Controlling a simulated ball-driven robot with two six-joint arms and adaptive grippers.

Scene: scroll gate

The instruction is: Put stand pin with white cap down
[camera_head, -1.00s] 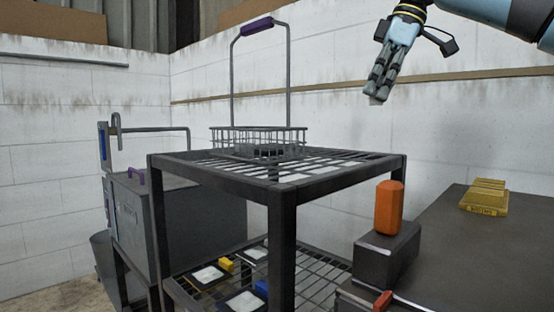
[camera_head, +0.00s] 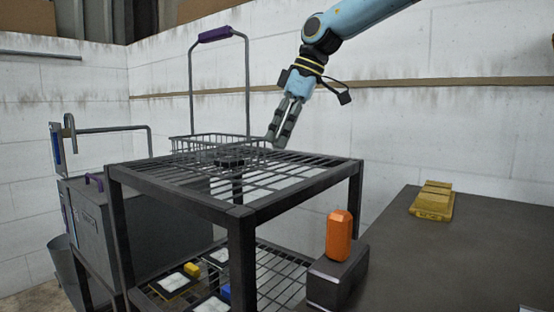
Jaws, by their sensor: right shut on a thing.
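My right gripper (camera_head: 277,138) comes in from the upper right and points down above the back right part of the black rack's slatted top (camera_head: 300,182). It overlaps the right end of the wire basket (camera_head: 205,148) in the picture. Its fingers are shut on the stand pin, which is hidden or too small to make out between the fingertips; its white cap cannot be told. Whether the fingertips touch the basket or the rack cannot be told. My left gripper is not in view.
The basket has a tall handle with a purple grip (camera_head: 215,34). An orange block (camera_head: 339,236) stands on a dark box (camera_head: 335,280) at the right. A yellow object (camera_head: 432,202) lies on the dark table (camera_head: 440,260). The rack's lower shelf holds small yellow and blue pieces.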

